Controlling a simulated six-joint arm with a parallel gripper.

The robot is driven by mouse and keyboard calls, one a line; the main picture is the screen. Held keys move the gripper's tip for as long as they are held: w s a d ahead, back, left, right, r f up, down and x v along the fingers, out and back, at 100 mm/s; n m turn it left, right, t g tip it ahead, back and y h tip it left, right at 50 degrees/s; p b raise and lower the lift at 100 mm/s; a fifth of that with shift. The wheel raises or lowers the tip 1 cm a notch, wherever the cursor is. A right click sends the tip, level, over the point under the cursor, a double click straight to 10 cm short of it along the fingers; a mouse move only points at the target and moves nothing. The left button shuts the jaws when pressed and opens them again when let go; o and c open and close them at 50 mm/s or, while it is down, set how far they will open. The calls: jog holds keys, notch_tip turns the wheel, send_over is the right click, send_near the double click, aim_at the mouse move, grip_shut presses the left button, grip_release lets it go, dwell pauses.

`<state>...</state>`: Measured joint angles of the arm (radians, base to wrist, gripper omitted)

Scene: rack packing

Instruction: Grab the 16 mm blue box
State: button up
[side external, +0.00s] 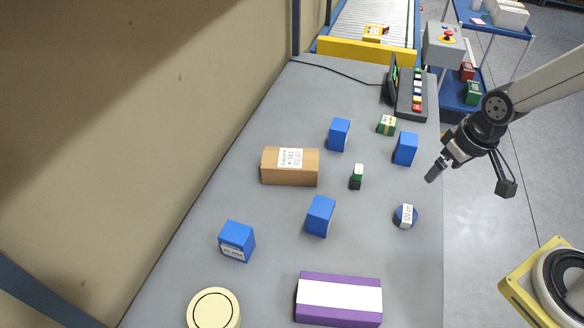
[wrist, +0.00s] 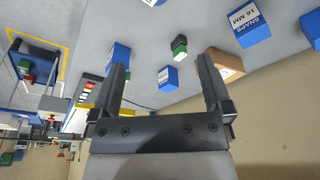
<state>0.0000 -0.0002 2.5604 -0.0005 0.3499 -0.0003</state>
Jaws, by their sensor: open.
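Several blue boxes stand on the grey table. In the wrist view, one blue box (wrist: 248,24) carries a white label reading "SNAPS 16 MM", at the upper right. By its place near the small green-and-white box, it seems to be the middle blue box (side external: 321,216) in the side view, where its label cannot be read. My gripper (side external: 434,176) hangs by the table's right edge, well apart from that box. In the wrist view my gripper (wrist: 162,62) is open, with nothing between its fingers.

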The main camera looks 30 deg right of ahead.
dwell(0.3)
jog(key=n+t+y, duration=0.8)
jog(key=y, duration=0.1)
send_near(323, 206)
jog(key=shift+w, duration=0.5)
jog(key=shift+a+f, duration=0.15)
jog(key=shift+a, duration=0.35)
jog(key=shift+w+a, duration=0.1)
jog(key=shift+x, duration=1.2)
jog(key=shift+f, duration=0.1)
